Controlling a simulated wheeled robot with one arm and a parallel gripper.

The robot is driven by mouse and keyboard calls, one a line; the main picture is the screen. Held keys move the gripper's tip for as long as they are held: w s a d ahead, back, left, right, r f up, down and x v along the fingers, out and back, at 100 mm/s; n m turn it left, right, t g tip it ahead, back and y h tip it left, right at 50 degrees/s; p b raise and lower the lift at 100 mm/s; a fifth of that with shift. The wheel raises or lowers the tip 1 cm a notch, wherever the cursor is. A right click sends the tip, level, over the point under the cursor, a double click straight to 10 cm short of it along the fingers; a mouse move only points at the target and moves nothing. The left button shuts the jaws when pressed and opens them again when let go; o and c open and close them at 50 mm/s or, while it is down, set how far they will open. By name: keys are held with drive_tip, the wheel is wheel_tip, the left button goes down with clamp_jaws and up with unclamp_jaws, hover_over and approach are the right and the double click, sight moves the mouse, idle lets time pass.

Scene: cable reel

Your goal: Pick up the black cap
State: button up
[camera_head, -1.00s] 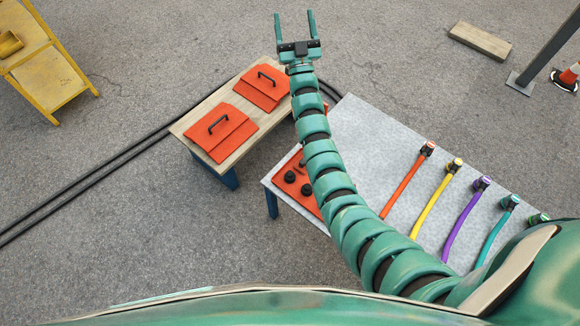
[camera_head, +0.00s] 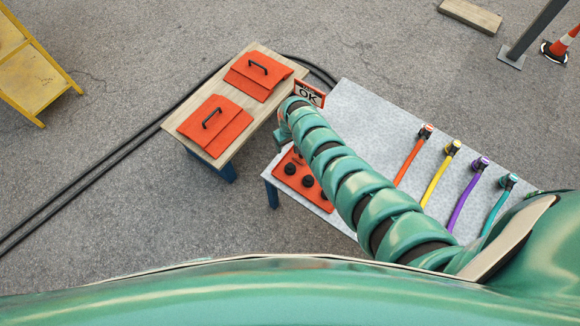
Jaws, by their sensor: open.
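Several round black caps stand on a red-orange panel (camera_head: 283,181) at the left end of the grey table. One black cap (camera_head: 291,168) is at the left and another black cap (camera_head: 308,181) is to its right. I cannot tell which one the task means. My gripper (camera_head: 284,138) hangs down from the bent end of my arm, just above the panel's far edge in the picture. It is open and mostly hidden behind my arm, and no cap is seen in it. My arm also covers the panel's right side.
A wooden bench (camera_head: 262,115) with two orange lids with black handles stands at the left. An "OK" sign (camera_head: 309,93) is behind my arm's bend. Coloured cables, including a yellow cable (camera_head: 436,181), lie on the grey table (camera_head: 372,115). Black hoses cross the ground.

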drive_tip(key=shift+g, duration=0.4)
drive_tip(key=f+b, duration=0.4)
drive_tip(key=s+f+b, duration=0.1)
drive_tip(key=f+b, duration=0.2)
drive_tip(key=f, duration=0.1)
drive_tip(key=f+b, duration=0.4)
drive_tip(key=shift+s+d+f+b, duration=0.25)
drive_tip(key=shift+s+b, duration=0.05)
drive_tip(key=shift+b, duration=0.05)
wheel_tip(320, 180, down, 5)
drive_tip(key=b, duration=0.5)
drive_tip(key=shift+w+a+f+b, duration=0.1)
drive_tip(key=shift+w+f+b, duration=0.05)
drive_tip(key=shift+b, duration=0.15)
drive_tip(key=c, duration=1.2)
drive_tip(key=shift+r, duration=0.25)
